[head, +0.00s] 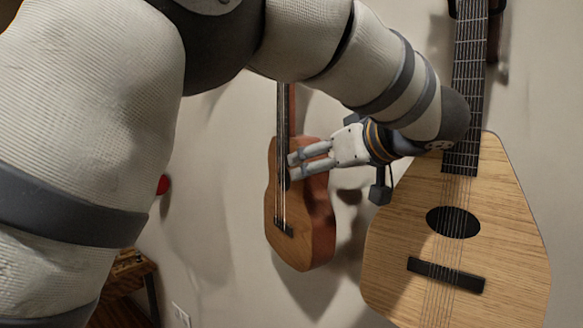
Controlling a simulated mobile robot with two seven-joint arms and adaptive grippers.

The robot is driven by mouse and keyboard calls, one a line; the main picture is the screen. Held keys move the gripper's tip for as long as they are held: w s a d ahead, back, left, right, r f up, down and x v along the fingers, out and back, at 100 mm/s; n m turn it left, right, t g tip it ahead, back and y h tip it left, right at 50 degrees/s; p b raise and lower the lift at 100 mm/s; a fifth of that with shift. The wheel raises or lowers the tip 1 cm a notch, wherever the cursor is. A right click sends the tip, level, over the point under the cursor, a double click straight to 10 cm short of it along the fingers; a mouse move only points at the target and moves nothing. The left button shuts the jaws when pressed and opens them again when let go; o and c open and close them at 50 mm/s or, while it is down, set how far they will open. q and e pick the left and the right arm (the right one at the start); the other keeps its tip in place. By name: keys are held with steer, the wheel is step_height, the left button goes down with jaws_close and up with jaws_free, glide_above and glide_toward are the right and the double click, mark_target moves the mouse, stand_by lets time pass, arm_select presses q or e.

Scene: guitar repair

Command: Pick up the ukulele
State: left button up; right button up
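The ukulele (312,228) is a small brown instrument with dark strings. It is upright against the wall in the middle of the head view. Its head end is hidden behind my arm. My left gripper (291,167) comes from the right side, pointing left, over the top of the ukulele's body near the foot of the neck. Its two fingers are parted with a narrow gap, and I see nothing between them. I cannot tell whether the fingertips touch the ukulele. My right gripper is out of view.
A larger pale wood guitar (395,255) hangs on the right, close to my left wrist, which passes in front of it. A wooden piece of furniture (130,272) stands at the lower left. A small red object (163,185) shows beside my arm. The wall below the ukulele is clear.

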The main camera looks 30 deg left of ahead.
arm_select(q)
steer(key=shift+a+f, duration=0.2)
steer(key=shift+f, duration=0.85)
steer(key=x, duration=0.7)
steer(key=shift+w+a, duration=0.15)
steer(key=shift+w, duration=0.1)
jaws_close()
